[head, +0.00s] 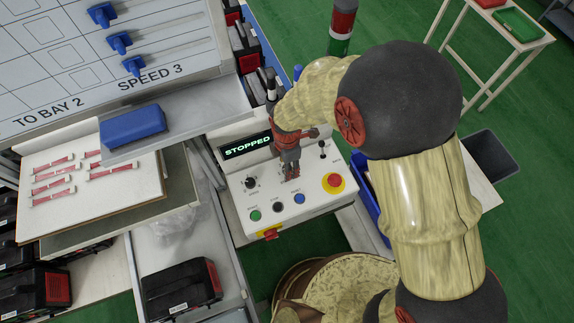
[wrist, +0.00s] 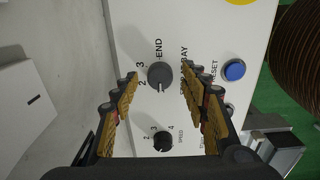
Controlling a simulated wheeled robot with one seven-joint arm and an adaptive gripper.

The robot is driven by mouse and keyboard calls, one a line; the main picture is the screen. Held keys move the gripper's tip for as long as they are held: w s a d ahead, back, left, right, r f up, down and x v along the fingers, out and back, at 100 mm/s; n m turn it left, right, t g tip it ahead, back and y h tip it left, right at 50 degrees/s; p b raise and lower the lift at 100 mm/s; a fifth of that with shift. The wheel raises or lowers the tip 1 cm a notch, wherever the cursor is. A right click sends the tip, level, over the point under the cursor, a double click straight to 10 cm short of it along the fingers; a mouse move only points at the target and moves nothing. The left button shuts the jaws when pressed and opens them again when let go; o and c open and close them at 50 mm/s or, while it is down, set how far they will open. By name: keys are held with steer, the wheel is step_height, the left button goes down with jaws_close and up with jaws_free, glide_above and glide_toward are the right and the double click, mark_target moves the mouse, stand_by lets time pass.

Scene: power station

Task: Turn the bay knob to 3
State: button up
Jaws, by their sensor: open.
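The bay knob (wrist: 160,75) is a round dark grey knob on the white control panel (head: 238,203). Numbers 2 and 3 and the words END and BAY are printed beside it in the wrist view. Where its pointer stands is too small to tell. My gripper (head: 290,172) is over the panel in the head view and hides the bay knob there. In the wrist view my gripper (wrist: 161,82) is open, with one yellow-padded finger on each side of the knob and visible gaps between. The black speed knob (wrist: 163,141) lies below, between the finger bases.
A blue reset button (wrist: 234,70) is right of the fingers. The panel also carries a red emergency stop (head: 334,181), a green button (head: 255,215) and a small lever (head: 322,150). Its display (head: 247,146) reads STOPPED. A board (head: 95,65) reads TO BAY 2, SPEED 3.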

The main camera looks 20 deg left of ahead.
steer(key=shift+f, duration=0.3)
steer(key=shift+c, duration=0.5)
jaws_close()
